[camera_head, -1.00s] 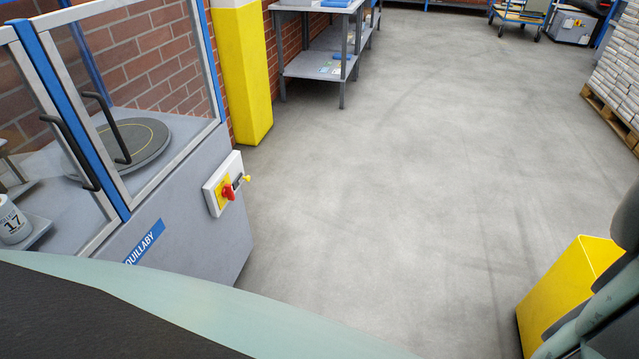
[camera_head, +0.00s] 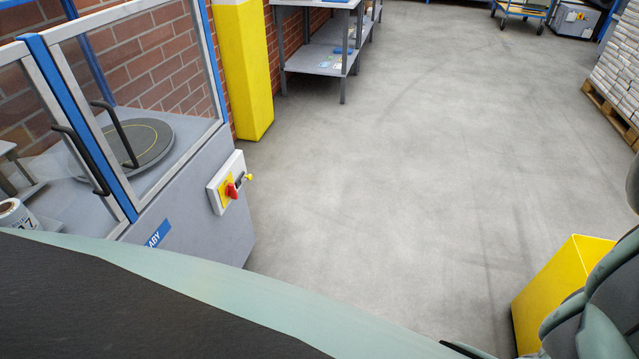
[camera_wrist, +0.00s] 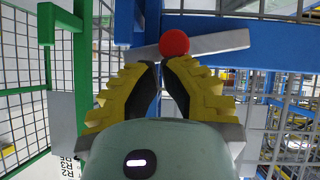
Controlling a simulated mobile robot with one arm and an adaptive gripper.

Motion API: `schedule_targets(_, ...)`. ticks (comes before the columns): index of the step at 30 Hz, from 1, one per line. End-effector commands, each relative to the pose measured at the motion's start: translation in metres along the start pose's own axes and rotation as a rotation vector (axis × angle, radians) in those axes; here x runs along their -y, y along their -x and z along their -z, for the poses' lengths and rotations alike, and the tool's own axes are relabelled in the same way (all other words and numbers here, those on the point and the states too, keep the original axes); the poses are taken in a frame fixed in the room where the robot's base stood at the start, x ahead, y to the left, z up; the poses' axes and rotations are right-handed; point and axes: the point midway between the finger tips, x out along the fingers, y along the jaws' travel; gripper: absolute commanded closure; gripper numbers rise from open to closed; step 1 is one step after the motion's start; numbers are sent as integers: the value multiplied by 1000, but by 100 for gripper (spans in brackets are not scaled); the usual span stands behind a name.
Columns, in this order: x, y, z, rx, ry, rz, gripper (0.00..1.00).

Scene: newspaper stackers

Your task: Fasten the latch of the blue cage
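In the wrist view, a grey latch bar (camera_wrist: 218,44) with a red ball knob (camera_wrist: 174,43) crosses the blue cage's frame (camera_wrist: 222,28), tilted slightly up to the right. My gripper (camera_wrist: 160,66) has yellow ribbed fingers with dark pads. Its fingertips nearly meet just below the knob, with nothing visible held between them. Whether they touch the knob or bar cannot be told. The latch's catch cannot be made out. The blue cage does not show clearly in the head view.
A green mesh frame (camera_wrist: 64,28) stands left of my gripper in the wrist view. In the head view, a grey cabinet (camera_head: 205,235) and yellow post (camera_head: 243,80) stand left, and a yellow box (camera_head: 560,285) stands right. The grey floor (camera_head: 420,150) between is clear.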

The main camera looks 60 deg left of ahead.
Motion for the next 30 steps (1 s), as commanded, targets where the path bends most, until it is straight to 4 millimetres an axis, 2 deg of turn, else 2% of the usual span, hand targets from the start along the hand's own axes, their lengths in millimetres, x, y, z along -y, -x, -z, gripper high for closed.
schedule_targets(9,-5,-8,-12,4,0,-3,100)
schedule_targets(30,-6,-9,-16,11,2,-4,100)
